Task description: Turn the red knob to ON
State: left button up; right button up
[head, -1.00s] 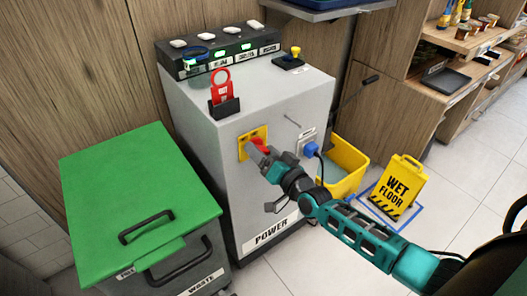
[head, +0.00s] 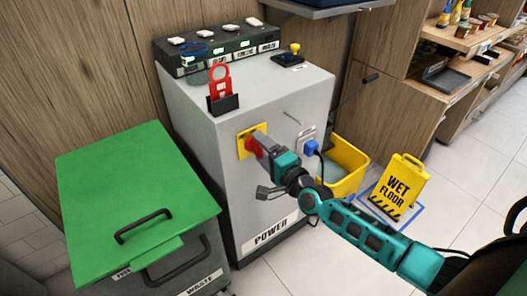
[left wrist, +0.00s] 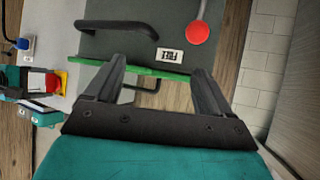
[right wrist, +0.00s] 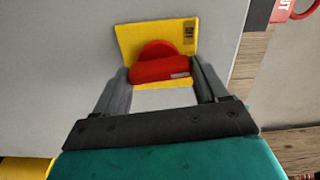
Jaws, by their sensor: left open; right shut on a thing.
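The red knob (head: 253,147) sits on a yellow plate (head: 243,152) on the front of the grey POWER cabinet (head: 250,195). My right gripper (head: 261,147) is at the knob, its fingers shut on the knob's raised bar. In the right wrist view the red knob (right wrist: 160,68) lies between the two fingertips, in front of the yellow plate (right wrist: 130,40).
A green-lidded waste bin (head: 120,190) stands left of the cabinet. A blue plug (head: 311,148) is right of the knob, near my right gripper. A yellow bucket (head: 345,160) and a WET FLOOR sign (head: 398,188) stand to the right. A red lockout tag (head: 220,85) stands on top.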

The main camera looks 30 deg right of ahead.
jog(key=shift+w+d+r+m, duration=0.1)
jog(key=shift+r+m, duration=0.15)
jog(key=shift+m, duration=0.35)
jog(key=o, duration=0.8)
jog(key=shift+o, duration=1.3)
jog(key=shift+f, duration=0.15)
jog(key=shift+s+f, duration=0.1)
jog(key=shift+s, duration=0.25)
jog(key=s+d+p, duration=0.1)
jog(key=s, duration=1.1)
jog(key=shift+d, duration=0.35)
jog(key=shift+a+p, duration=0.1)
jog(key=shift+p, duration=0.2)
